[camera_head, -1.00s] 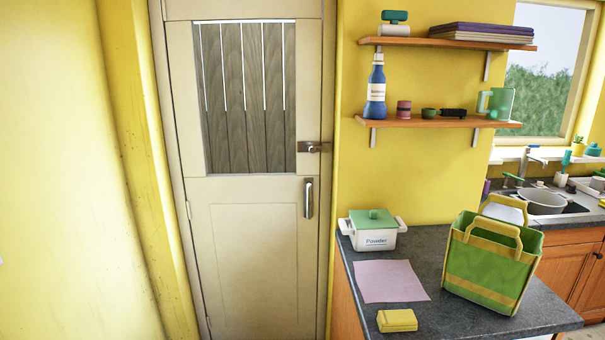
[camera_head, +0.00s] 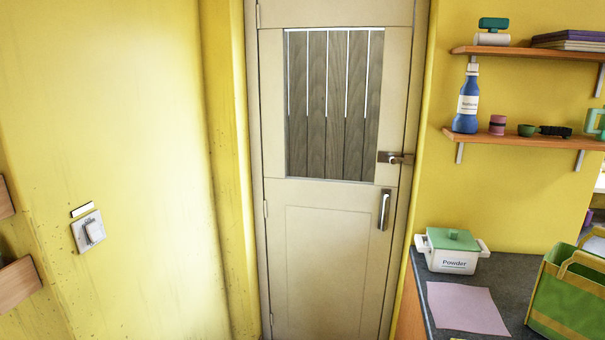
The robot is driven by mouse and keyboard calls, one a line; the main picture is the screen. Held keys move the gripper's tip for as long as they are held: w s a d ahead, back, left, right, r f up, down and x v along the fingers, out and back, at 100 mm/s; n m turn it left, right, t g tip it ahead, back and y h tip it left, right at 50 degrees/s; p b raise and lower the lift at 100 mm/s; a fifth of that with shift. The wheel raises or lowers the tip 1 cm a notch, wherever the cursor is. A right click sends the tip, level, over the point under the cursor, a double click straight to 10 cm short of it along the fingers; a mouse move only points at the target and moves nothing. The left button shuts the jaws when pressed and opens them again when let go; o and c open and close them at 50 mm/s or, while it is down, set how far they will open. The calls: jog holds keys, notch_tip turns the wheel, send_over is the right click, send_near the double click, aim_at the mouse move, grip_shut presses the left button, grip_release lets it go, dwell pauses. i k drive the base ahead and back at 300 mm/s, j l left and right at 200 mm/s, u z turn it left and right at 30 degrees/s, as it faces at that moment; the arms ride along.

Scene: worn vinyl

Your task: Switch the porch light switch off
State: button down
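A light switch (camera_head: 89,231) is on the yellow wall at the left. It is a pale square plate with a raised rocker, and a small white label (camera_head: 81,210) sits just above it. The label's text is too small to read, and I cannot tell which way the rocker is set. My gripper is not in view.
A cream door (camera_head: 335,240) with a slatted window stands shut in the middle. Wooden ledges (camera_head: 18,283) stick out at the left edge. A counter (camera_head: 505,275) at the right holds a powder box (camera_head: 452,250) and a green bag (camera_head: 572,295). Shelves (camera_head: 530,138) hang above.

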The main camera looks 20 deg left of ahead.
aim_at(93, 229)
jog(key=u, duration=2)
